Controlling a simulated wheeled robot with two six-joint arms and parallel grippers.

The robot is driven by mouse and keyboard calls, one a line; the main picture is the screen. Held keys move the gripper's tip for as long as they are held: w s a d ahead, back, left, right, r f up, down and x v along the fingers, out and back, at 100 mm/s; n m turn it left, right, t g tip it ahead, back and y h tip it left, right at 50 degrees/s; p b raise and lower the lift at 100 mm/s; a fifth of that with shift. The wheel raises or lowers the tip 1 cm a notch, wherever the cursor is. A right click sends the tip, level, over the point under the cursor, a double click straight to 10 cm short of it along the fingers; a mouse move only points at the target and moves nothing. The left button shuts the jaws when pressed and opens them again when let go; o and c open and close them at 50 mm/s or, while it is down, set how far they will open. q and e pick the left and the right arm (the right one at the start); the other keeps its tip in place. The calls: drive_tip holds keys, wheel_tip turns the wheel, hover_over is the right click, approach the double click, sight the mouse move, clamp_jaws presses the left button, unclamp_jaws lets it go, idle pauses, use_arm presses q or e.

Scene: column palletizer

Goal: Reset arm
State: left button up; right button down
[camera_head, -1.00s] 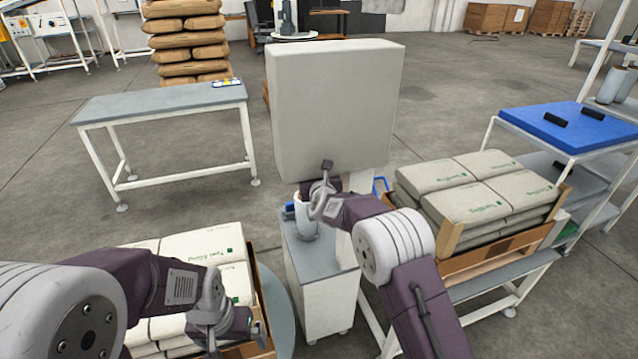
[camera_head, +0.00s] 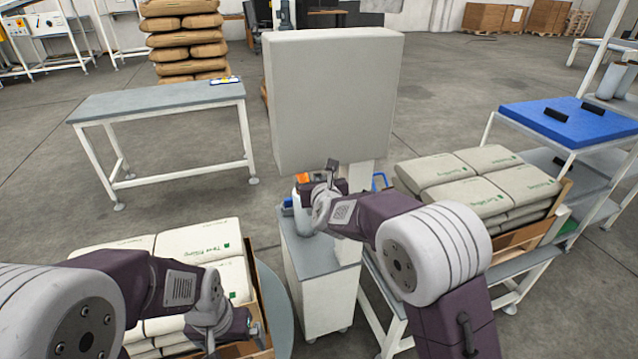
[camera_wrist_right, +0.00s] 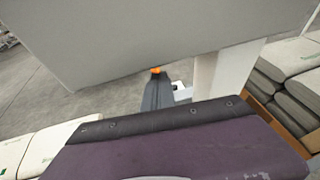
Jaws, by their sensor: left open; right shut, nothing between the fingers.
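My left gripper (camera_head: 240,326) is at the lower left of the head view, over the near edge of the left stack of pale sacks (camera_head: 198,240). It is open, and I see nothing held in it. My right gripper (camera_head: 333,174) is near the middle of the head view, in front of the large grey panel (camera_head: 333,100) and above the small grey cabinet (camera_head: 322,280). It is shut and empty. The right wrist view shows mostly the panel (camera_wrist_right: 150,35) and a purple link of mine.
Pale sacks (camera_head: 480,180) lie in an open-fronted box on a stand at the right. A blue-topped table (camera_head: 585,128) is beyond it.

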drive_tip(key=s+d+f+n+g+p, duration=0.2)
drive_tip(key=s+d+n+g+p, duration=0.1)
drive_tip(key=s+n, duration=0.8)
drive_tip(key=s+d+f+n+g+p, duration=0.3)
drive_tip(key=s+d+n+g, duration=0.2)
drive_tip(key=s+d+n, duration=0.3)
drive_tip(key=s+d+f+n+g+h+p, duration=0.1)
drive_tip(key=s+d+f+n+g+p, duration=0.2)
drive_tip(key=s+n, duration=1.1)
drive_tip(key=s+d+g, duration=0.2)
drive_tip(key=d, duration=0.1)
drive_tip(key=shift+n, duration=0.4)
